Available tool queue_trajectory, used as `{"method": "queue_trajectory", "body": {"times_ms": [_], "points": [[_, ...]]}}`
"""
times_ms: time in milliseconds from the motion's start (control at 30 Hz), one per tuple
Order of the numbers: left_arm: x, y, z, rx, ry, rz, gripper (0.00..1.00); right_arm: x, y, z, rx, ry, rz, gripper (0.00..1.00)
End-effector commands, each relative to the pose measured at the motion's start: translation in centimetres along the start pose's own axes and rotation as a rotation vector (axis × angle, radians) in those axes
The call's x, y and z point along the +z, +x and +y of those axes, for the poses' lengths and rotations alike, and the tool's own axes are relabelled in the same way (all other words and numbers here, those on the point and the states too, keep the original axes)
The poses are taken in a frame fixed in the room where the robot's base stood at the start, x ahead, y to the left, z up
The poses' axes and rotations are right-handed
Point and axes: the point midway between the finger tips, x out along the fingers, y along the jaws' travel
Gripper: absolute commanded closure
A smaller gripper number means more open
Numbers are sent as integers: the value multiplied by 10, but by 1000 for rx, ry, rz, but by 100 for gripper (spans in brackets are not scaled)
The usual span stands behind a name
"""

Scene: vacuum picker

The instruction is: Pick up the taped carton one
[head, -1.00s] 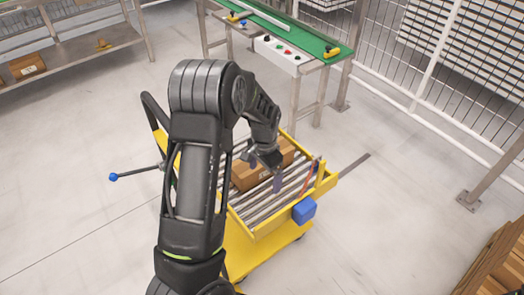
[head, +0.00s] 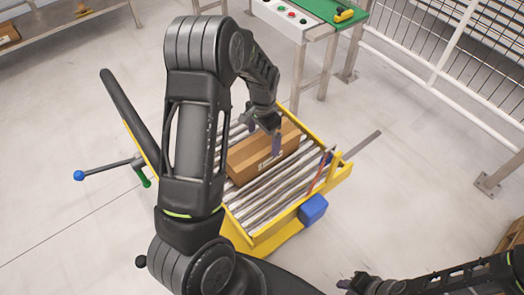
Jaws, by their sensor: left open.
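A brown taped carton (head: 250,159) lies on the grey rollers of a yellow cart (head: 262,243) in the head view. My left gripper (head: 261,133) points down over the carton, with one finger in front of its near right part. The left gripper is open, and its other finger is mostly hidden by the arm. I cannot tell whether the fingers touch the carton. My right gripper (head: 350,283) shows at the bottom right edge, away from the cart, and its jaws are too small and dark to read.
The cart has a black handle (head: 125,105) at left, a lever with a blue knob (head: 79,175), and a blue block (head: 313,209) at its right. A bench with buttons (head: 283,17) stands behind. A mesh fence (head: 440,45) is at right. Floor is clear at left.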

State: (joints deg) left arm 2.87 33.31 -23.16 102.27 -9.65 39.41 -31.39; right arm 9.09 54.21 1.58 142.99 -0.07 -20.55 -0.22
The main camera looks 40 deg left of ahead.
Motion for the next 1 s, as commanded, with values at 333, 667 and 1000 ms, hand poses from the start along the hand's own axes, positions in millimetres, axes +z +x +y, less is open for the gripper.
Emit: {"method": "queue_trajectory", "body": {"times_ms": [333,667,1000], "points": [[0,2,0,0,0,0,0,0,1,0,0,0,0,74],[1,28,0,0,0,-2,0,0,3,1,0,0,0,74],[1,31,0,0,0,-1,0,0,3,1,0,0,0,74]]}}
